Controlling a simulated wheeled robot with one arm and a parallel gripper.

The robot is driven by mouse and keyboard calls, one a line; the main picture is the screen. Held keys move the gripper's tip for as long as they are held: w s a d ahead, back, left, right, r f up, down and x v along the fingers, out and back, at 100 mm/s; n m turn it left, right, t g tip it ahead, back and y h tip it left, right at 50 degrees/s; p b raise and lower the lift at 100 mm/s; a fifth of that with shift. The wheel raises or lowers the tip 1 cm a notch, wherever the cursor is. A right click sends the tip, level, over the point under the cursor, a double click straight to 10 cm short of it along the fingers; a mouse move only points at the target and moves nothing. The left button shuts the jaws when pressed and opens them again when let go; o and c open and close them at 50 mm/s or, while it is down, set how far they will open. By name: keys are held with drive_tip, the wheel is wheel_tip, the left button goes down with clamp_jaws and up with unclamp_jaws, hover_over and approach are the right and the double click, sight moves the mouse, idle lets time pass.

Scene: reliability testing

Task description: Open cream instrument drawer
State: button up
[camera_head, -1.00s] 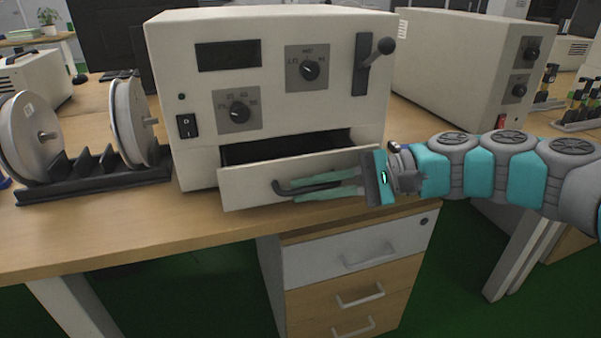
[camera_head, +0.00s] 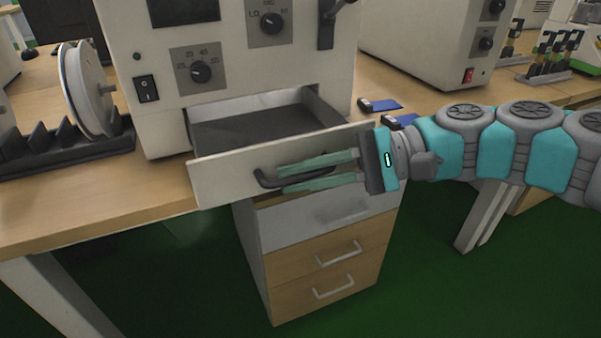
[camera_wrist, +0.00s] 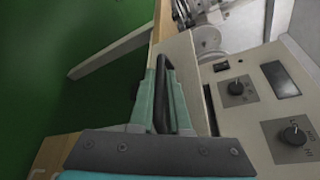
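The cream instrument (camera_head: 240,95) stands on the wooden desk, and its drawer (camera_head: 225,178) is pulled well out. The empty-looking dark tray inside (camera_head: 262,128) shows behind the cream front panel. The drawer's dark bar handle (camera_head: 263,181) is on that front. My gripper (camera_head: 282,180) reaches in from the right, with one green finger above the handle bar and one below. In the wrist view, the handle (camera_wrist: 163,95) lies between the two fingers of my gripper (camera_wrist: 164,82), which are shut on it. The fingers cover part of the handle.
A black rack with white reels (camera_head: 88,90) stands left of the instrument. Another cream instrument (camera_head: 430,40) is at the right, with small blue items (camera_head: 383,105) in front. A pedestal with drawers (camera_head: 325,250) is under the desk.

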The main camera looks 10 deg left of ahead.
drive_tip(key=shift+o, duration=0.7)
drive_tip(key=shift+d, duration=0.15)
drive_tip(key=v, duration=0.7)
drive_tip(key=shift+d, duration=0.25)
drive_tip(key=shift+w+d, duration=0.1)
